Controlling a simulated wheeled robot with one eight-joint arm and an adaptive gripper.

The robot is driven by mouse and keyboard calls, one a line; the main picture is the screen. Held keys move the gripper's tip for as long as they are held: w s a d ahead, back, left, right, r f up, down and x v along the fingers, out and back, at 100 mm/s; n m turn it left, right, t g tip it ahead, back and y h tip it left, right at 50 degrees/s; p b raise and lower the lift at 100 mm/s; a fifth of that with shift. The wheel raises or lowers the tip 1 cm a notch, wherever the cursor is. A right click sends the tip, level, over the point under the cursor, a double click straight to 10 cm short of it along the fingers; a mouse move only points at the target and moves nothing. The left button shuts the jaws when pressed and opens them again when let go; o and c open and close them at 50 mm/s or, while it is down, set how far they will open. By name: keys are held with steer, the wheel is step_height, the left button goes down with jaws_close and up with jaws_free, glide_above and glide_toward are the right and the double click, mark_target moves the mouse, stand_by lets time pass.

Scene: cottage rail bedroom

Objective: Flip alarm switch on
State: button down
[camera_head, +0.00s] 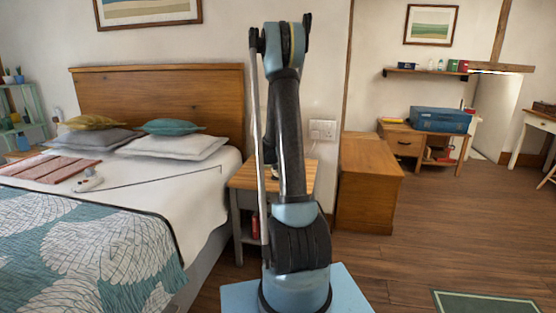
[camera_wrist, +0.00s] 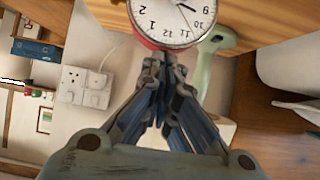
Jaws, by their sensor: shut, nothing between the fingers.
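The alarm clock (camera_wrist: 172,14) shows at the top of the wrist view, upside down and cut off by the edge. It has a white dial with black numerals and a red rim. My gripper (camera_wrist: 162,60) is shut and empty, its fingertips just at the lower rim in that view. I cannot tell whether they touch the clock. No alarm switch can be made out. In the head view my arm covers the clock and the gripper, in front of the wooden nightstand (camera_head: 246,177).
A pale green, rounded object (camera_wrist: 219,50) is close right of the fingers. White wall sockets (camera_wrist: 83,86) show at left, and in the head view (camera_head: 322,130). The bed (camera_head: 205,195) stands left of the nightstand and a wooden chest (camera_head: 368,195) right.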

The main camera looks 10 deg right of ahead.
steer(key=shift+w+d+r, duration=0.1)
steer(key=shift+w+r, duration=0.05)
steer(key=shift+w, duration=0.05)
stand_by(0.3)
steer(key=r+v, duration=0.1)
steer(key=v, duration=1.2)
steer(key=shift+w+d+r, duration=0.2)
steer(key=shift+w, duration=0.25)
